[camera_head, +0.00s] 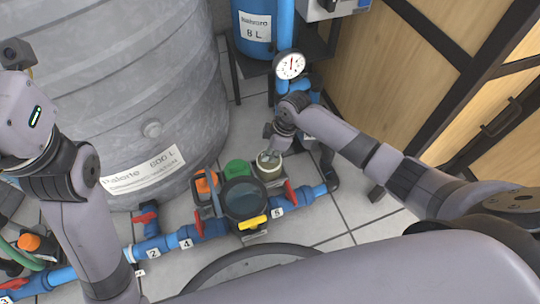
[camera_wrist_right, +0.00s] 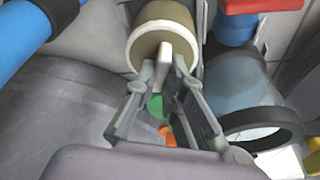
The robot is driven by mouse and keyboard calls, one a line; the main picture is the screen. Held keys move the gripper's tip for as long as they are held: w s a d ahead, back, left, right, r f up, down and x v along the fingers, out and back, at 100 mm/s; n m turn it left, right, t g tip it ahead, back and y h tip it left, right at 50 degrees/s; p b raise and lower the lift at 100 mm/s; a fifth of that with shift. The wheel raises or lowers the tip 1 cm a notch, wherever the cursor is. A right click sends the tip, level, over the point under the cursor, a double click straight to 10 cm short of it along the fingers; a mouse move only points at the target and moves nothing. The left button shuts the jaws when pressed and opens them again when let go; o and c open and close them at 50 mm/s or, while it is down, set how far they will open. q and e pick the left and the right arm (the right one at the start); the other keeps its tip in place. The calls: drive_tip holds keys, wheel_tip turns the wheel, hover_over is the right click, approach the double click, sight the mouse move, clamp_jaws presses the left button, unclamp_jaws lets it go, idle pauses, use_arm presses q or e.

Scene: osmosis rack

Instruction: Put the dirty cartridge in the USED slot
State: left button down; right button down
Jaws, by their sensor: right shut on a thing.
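A cartridge with a dull beige-brown body and a white end cap shows in the wrist view (camera_wrist_right: 143,42). In the head view its pale round end (camera_head: 269,163) is at or over a grey holder, right of the green piece. I cannot tell how deep it sits. My right gripper (camera_head: 270,136) is above it, and in the wrist view the fingers (camera_wrist_right: 168,80) are shut on its white tab. No USED label is readable. My left arm is at the left, with its gripper out of view.
A green piece (camera_head: 237,168) and an orange piece (camera_head: 205,183) stand beside the holder. A dark round clear-topped housing (camera_head: 244,200), blue pipe (camera_head: 210,229) with red-handled valves and a pressure gauge (camera_head: 290,65) are close by. A large grey tank (camera_head: 130,75) fills the left.

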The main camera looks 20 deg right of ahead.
drive_tip(key=shift+f, duration=0.1)
drive_tip(key=c, duration=1.7)
unclamp_jaws()
